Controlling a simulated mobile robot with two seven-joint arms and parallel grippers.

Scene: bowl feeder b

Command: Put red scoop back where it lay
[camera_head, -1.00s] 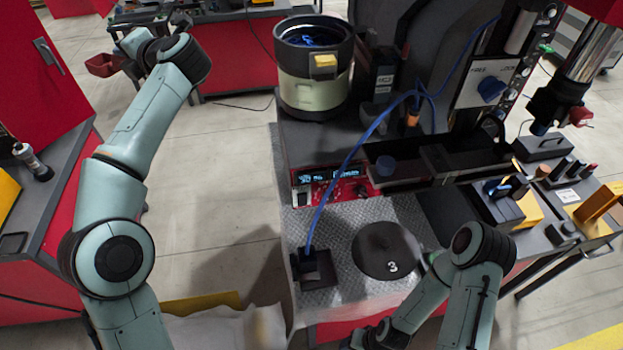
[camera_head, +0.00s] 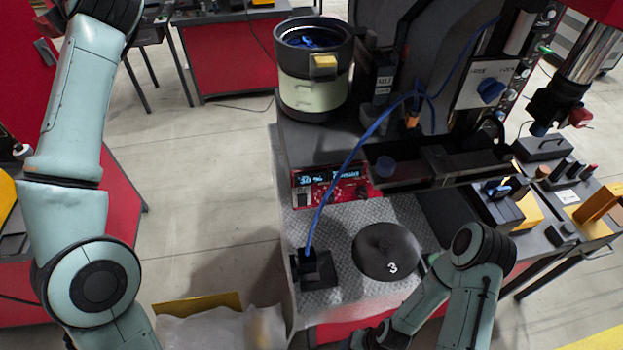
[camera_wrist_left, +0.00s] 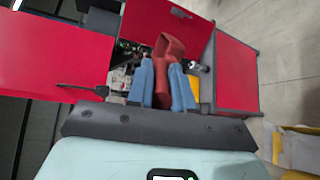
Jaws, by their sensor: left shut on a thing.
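The red scoop (camera_wrist_left: 168,80) is held between the blue fingers of my left gripper (camera_wrist_left: 163,76) in the left wrist view. The gripper is shut on it, and the scoop's wider end points away from the wrist. In the head view my left arm runs out past the top left edge, so the left gripper and the scoop are not seen there.
Beyond the scoop, the wrist view shows a red cabinet (camera_wrist_left: 237,72) and a red panel (camera_wrist_left: 60,45). The head view shows the bowl feeder (camera_head: 315,68), a black disc marked 3 (camera_head: 380,245), a small black block (camera_head: 318,270) and a whitish bag (camera_head: 215,328). Open floor (camera_head: 210,190) lies between.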

